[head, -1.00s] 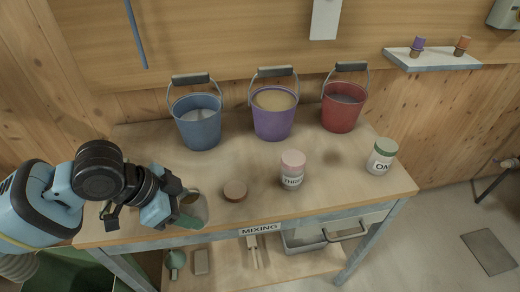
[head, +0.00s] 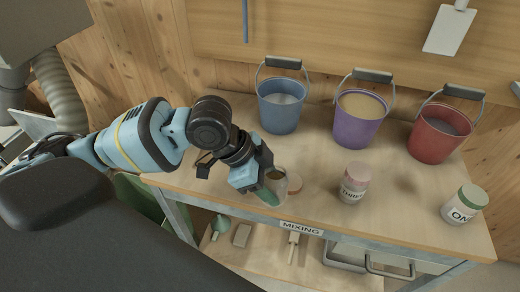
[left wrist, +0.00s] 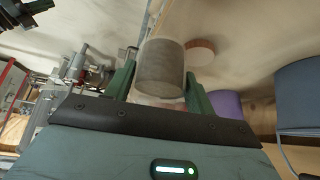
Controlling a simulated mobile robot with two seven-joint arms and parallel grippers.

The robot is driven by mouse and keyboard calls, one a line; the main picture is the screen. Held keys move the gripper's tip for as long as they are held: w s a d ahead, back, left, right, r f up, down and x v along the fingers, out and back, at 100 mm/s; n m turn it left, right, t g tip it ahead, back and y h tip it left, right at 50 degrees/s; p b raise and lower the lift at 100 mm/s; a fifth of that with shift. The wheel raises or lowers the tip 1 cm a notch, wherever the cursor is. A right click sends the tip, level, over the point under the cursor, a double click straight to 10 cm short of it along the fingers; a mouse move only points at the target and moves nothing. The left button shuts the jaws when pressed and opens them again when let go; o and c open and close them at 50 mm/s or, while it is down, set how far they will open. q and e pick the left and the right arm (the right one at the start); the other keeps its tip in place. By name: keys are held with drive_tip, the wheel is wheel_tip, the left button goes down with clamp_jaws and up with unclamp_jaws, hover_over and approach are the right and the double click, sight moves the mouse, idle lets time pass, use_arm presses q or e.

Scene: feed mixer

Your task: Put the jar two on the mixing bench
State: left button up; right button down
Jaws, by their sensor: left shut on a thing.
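The mixing bench (head: 400,215) has a pale wooden top and a front label reading MIXING. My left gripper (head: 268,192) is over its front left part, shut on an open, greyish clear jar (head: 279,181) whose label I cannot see. In the left wrist view the jar (left wrist: 160,68) sits between the two green fingers. I cannot tell whether its base touches the bench. A jar with a pink lid (head: 354,184) and a jar with a green lid marked ONE (head: 463,205) stand further right. My right gripper is not seen.
A blue bucket (head: 280,113), a purple bucket (head: 357,128) and a red bucket (head: 437,138) stand along the back of the bench. Bare top lies between the buckets and the jars. A lower shelf (head: 265,262) holds small tools.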

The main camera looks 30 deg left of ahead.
use_arm(q)
drive_tip(key=w+a, duration=0.2)
drive_tip(key=a, duration=0.2)
drive_tip(key=w+a+f, duration=0.1)
drive_tip(key=w+a, duration=0.1)
drive_tip(key=a, duration=0.3)
drive_tip(key=w+a, duration=0.2)
drive_tip(key=a, duration=0.2)
drive_tip(key=shift+w+a+f, duration=0.2)
drive_tip(key=shift+w+a, duration=0.05)
drive_tip(key=shift+a, duration=0.15)
drive_tip(key=shift+a+f, duration=0.1)
drive_tip(key=shift+f, duration=1.65)
drive_tip(key=o, duration=0.8)
drive_tip(key=shift+f, duration=0.2)
drive_tip(key=shift+c, duration=0.2)
drive_tip(key=o, duration=0.4)
drive_tip(key=shift+o, duration=0.2)
drive_tip(key=v, duration=1.2)
drive_tip(key=shift+r, duration=0.15)
